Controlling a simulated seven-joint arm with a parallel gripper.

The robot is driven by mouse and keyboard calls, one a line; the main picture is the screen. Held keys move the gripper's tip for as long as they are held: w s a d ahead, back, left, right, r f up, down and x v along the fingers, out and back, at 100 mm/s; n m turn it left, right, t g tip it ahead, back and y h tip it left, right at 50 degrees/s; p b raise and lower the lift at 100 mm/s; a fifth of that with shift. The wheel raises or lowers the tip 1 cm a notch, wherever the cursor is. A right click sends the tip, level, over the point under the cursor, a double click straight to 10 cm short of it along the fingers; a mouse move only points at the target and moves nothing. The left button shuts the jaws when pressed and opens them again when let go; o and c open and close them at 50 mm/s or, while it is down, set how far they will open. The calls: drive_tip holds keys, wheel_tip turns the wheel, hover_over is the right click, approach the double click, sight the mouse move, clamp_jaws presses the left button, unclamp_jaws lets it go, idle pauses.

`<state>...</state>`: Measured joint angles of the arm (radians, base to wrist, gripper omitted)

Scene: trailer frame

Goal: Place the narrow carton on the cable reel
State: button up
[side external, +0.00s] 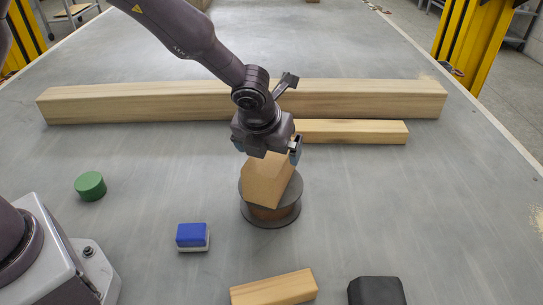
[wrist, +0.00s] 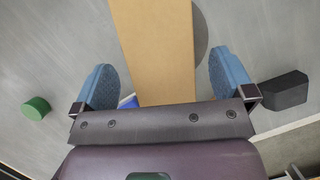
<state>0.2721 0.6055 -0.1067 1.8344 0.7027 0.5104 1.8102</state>
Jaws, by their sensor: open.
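The narrow carton (side external: 268,181) is plain brown cardboard and sits over the dark cable reel (side external: 270,222) in the side external view. It looks turned or tilted, and I cannot tell how its base meets the reel. My gripper (side external: 269,150) is just above the carton's top, with its blue fingers apart. In the wrist view the carton (wrist: 155,50) runs between the two open fingers, with a gap on each side. Part of the reel's round grey rim (wrist: 200,36) shows to the right of the carton.
A long beam (side external: 180,103) and a shorter one (side external: 355,132) lie behind the reel. A green cylinder (side external: 90,186), a blue-and-white block (side external: 192,237), a wooden block (side external: 273,289) and a black block (side external: 377,291) lie around it. The surface to the right is clear.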

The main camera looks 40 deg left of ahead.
drive_tip(key=v, duration=0.7)
drive_tip(key=shift+s+r, duration=0.1)
drive_tip(key=shift+a+r, duration=0.1)
drive_tip(key=shift+a, duration=0.05)
drive_tip(key=s+a+r+n, duration=0.9)
drive_tip(key=s+r+n, duration=0.15)
drive_tip(key=n, duration=0.55)
drive_tip(key=s+a+r+n+t+h, duration=0.1)
drive_tip(key=s+a+r+n, duration=0.1)
drive_tip(key=s+n, duration=0.9)
drive_tip(key=a+n, duration=0.1)
drive_tip(key=n, duration=0.3)
drive_tip(key=shift+s+a+r+h, duration=0.15)
drive_tip(key=shift+s+a+h, duration=0.15)
drive_tip(key=shift+h, duration=0.1)
